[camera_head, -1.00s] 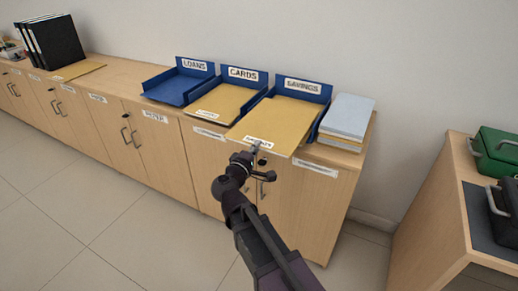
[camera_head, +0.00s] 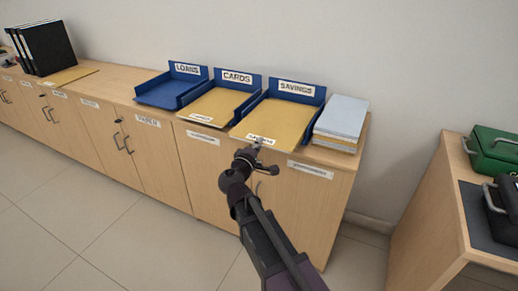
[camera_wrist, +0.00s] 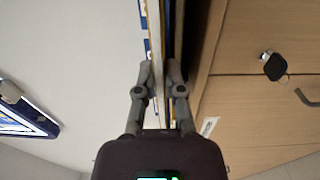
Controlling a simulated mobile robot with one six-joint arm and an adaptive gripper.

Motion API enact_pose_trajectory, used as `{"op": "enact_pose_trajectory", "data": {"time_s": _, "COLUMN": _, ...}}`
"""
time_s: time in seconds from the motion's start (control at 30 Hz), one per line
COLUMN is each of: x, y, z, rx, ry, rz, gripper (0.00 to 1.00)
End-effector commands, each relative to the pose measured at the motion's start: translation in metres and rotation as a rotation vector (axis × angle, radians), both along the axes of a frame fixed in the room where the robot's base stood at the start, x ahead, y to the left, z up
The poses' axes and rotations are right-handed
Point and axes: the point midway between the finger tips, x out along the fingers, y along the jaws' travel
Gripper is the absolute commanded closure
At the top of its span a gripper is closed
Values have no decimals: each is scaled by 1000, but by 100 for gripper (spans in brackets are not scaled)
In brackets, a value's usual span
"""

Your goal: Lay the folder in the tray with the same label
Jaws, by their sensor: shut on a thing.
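A tan folder (camera_head: 272,122) lies in the blue tray marked SAVINGS (camera_head: 298,89), with its labelled front edge near the counter edge. The folder's label is too small to read surely. My gripper (camera_head: 257,146) is shut on the middle of that front edge. In the wrist view my gripper (camera_wrist: 160,75) pinches the folder (camera_wrist: 155,35), seen edge-on. The tray marked CARDS (camera_head: 238,81) holds another tan folder (camera_head: 214,106). The tray marked LOANS (camera_head: 187,70) is empty. Whether the held folder rests fully on the tray floor is hard to tell.
A stack of papers and folders (camera_head: 341,118) stands close to the right of the SAVINGS tray. Black binders (camera_head: 48,47) and a tan folder (camera_head: 70,76) are at the far left. A side desk with a green box (camera_head: 494,150) stands at right.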

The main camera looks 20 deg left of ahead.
Motion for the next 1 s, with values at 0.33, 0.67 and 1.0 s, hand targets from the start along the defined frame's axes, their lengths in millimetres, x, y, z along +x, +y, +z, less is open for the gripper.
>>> {"op": "enact_pose_trajectory", "data": {"time_s": 0.33, "x": 25, "y": -1, "z": -1, "rx": 0, "ry": -1, "rz": -1, "gripper": 100}}
{"op": "enact_pose_trajectory", "data": {"time_s": 0.67, "x": 35, "y": -3, "z": -6, "rx": 0, "ry": -1, "rz": -1, "gripper": 100}}
{"op": "enact_pose_trajectory", "data": {"time_s": 1.0, "x": 35, "y": -3, "z": -6, "rx": -1, "ry": -1, "rz": -1, "gripper": 100}}
